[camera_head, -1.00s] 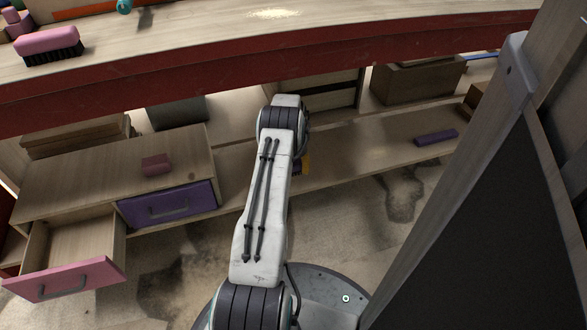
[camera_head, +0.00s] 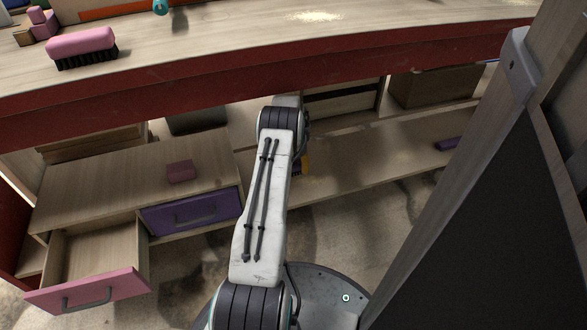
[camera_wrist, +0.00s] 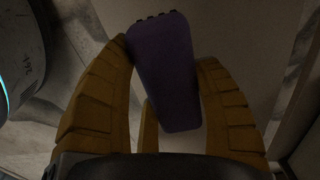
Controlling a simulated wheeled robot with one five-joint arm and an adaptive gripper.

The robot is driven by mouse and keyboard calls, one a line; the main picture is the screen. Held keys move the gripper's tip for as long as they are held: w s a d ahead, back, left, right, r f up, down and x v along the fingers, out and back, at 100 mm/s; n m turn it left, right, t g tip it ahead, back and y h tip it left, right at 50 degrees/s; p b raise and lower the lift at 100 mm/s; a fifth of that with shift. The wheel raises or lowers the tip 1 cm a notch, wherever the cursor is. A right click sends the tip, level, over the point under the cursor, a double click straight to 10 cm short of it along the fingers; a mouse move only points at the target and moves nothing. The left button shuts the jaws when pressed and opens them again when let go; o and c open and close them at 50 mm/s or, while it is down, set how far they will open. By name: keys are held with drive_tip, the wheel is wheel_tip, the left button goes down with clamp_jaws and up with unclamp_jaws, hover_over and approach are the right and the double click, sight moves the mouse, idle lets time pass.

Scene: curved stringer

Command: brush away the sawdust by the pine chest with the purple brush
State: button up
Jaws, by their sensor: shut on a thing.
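My gripper (camera_wrist: 165,62) is shut on the purple brush (camera_wrist: 163,85), whose dark bristles show at its top edge in the wrist view. In the head view my arm hides most of the gripper; a yellow finger (camera_head: 306,163) shows beside the arm at the lower shelf. A pale sawdust patch (camera_head: 315,16) lies on the bench top, and fainter pale specks (camera_head: 432,126) show on the lower shelf. A brown wooden chest (camera_head: 430,90) stands at the right under the bench, close to those specks. I cannot tell for sure whether it is the pine chest.
A pink brush (camera_head: 82,42) lies on the bench top (camera_head: 220,38). A drawer unit (camera_head: 100,185) at left has an open pink-fronted drawer (camera_head: 90,292), a purple drawer (camera_head: 192,213) and a pink block (camera_head: 181,171) on top. A purple block (camera_head: 447,144) lies on the lower shelf. A dark panel (camera_head: 480,220) stands at right.

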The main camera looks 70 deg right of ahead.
sight(310, 184)
drive_tip(key=shift+f+b, duration=1.4)
drive_tip(key=shift+f, duration=1.3)
drive_tip(key=shift+f, duration=1.05)
drive_tip(key=shift+s+d+r, duration=0.1)
drive_tip(key=shift+s+d, duration=0.45)
drive_tip(key=shift+s, duration=0.2)
drive_tip(key=shift+s+d+r, duration=0.1)
drive_tip(key=shift+s+d, duration=0.4)
drive_tip(key=shift+s, duration=0.2)
drive_tip(key=shift+s+d+f, duration=0.15)
drive_tip(key=shift+s+d, duration=0.35)
drive_tip(key=shift+s, duration=0.15)
drive_tip(key=shift+s+d+f, duration=0.1)
drive_tip(key=shift+s+d, duration=0.35)
drive_tip(key=shift+s, duration=0.2)
drive_tip(key=shift+r, duration=0.1)
